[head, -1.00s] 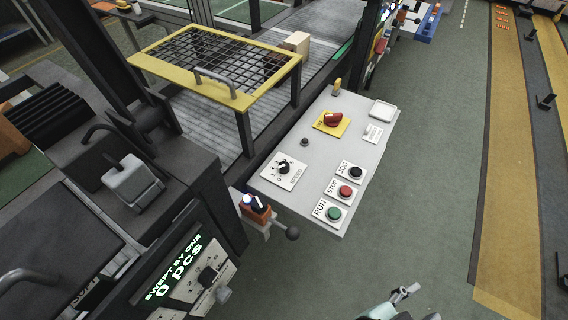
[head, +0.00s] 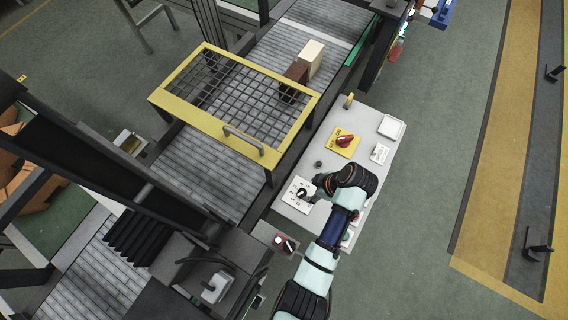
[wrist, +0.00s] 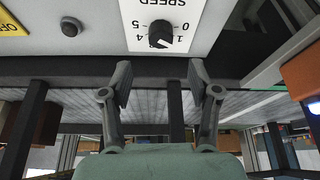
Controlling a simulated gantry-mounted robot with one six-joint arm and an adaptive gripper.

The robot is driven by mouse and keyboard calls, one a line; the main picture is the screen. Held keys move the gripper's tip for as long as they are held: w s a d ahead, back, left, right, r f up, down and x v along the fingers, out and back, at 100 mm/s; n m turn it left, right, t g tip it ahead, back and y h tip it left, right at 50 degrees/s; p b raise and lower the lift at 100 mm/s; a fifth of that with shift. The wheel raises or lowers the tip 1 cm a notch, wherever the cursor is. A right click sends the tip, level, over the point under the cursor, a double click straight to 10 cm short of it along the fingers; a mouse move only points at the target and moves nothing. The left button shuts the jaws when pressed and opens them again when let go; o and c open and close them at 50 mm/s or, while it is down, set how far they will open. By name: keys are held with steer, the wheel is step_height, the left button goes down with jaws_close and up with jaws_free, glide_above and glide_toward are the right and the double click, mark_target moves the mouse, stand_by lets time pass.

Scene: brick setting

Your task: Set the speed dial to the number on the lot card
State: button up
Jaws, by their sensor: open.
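The speed dial (head: 302,194) is a black knob on a white numbered plate at the near left of the grey panel. In the wrist view the dial (wrist: 161,34) shows upside down, with 0, 1, 4 and 5 visible around it; I cannot tell which number its pointer marks. My gripper (wrist: 160,83) is open and empty, its two fingers spread just short of the dial and apart from it. In the head view my gripper (head: 317,188) is just right of the dial. A small white card (head: 380,153) lies on the panel's right side; its text is unreadable.
A yellow plate with a red rotary switch (head: 344,141) and a small dark button (head: 318,164) are farther up the panel. A white tray (head: 391,126) is at its far right corner. My arm hides most push buttons. A yellow-framed mesh guard (head: 212,117) stands left over the conveyor.

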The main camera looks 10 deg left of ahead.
mark_target(303, 192)
steer(key=shift+s+f, duration=0.1)
steer(key=shift+f, duration=0.3)
steer(key=b+x, duration=0.1)
steer(key=x, duration=0.6)
steer(key=shift+f+b, duration=0.1)
steer(key=shift+b, duration=0.25)
steer(key=c, duration=1.2)
steer(key=shift+o, duration=0.2)
